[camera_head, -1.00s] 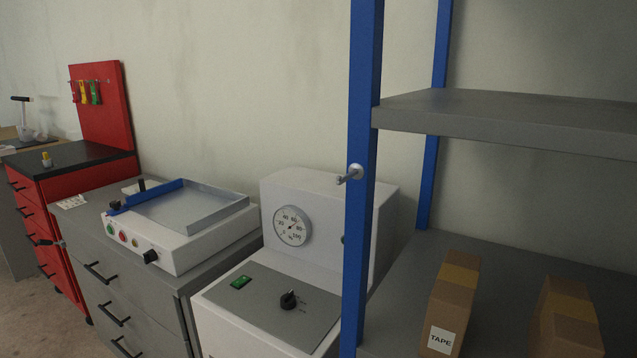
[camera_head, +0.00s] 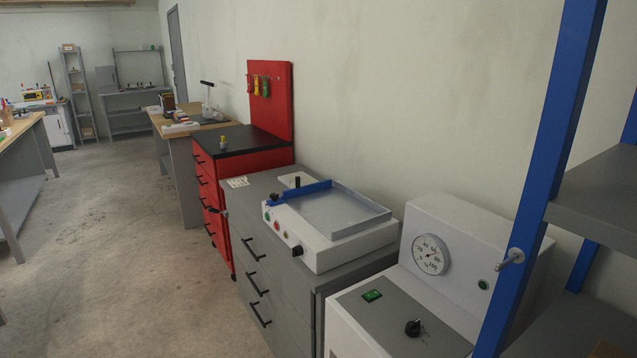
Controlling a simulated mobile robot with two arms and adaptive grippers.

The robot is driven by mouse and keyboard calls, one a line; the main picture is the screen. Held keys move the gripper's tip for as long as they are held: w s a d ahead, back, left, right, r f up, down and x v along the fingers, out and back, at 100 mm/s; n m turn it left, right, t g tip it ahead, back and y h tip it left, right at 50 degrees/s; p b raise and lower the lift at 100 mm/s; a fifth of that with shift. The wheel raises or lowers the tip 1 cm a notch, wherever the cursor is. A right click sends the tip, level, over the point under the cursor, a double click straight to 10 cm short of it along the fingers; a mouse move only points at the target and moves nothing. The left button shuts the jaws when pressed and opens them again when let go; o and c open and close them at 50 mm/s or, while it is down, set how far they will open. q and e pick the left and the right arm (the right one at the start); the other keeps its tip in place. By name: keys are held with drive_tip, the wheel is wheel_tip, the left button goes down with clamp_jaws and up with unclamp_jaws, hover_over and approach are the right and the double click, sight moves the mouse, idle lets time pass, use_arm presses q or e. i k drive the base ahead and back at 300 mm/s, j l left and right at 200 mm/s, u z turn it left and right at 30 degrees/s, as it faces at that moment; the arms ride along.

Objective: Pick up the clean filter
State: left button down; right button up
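I cannot make out a clean filter in the head view. Neither of my grippers is in view. A white machine with a shallow grey tray (camera_head: 345,212) on top stands on a grey drawer cabinet (camera_head: 268,262). To its right is a white machine with a round dial (camera_head: 430,254), a green switch and a black knob.
A blue-posted shelf (camera_head: 540,180) stands close at the right edge. A red drawer cabinet (camera_head: 240,160) with a tool board stands beyond the grey one. Workbenches (camera_head: 20,130) are at the left and far back. The concrete floor (camera_head: 120,250) at left is clear.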

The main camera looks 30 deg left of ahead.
sight(288, 180)
drive_tip(key=j+z, duration=0.35)
drive_tip(key=j, duration=0.35)
drive_tip(key=j+z, duration=0.4)
drive_tip(key=j, duration=0.3)
drive_tip(key=i+j+z, duration=0.1)
drive_tip(key=j, duration=0.95)
drive_tip(key=j+z, duration=0.15)
drive_tip(key=j, duration=0.95)
drive_tip(key=j+z, duration=0.1)
drive_tip(key=j, duration=0.95)
drive_tip(key=j+z, duration=0.1)
drive_tip(key=j, duration=1)
drive_tip(key=k+j+z, duration=0.15)
drive_tip(key=j, duration=0.9)
drive_tip(key=i, duration=0.05)
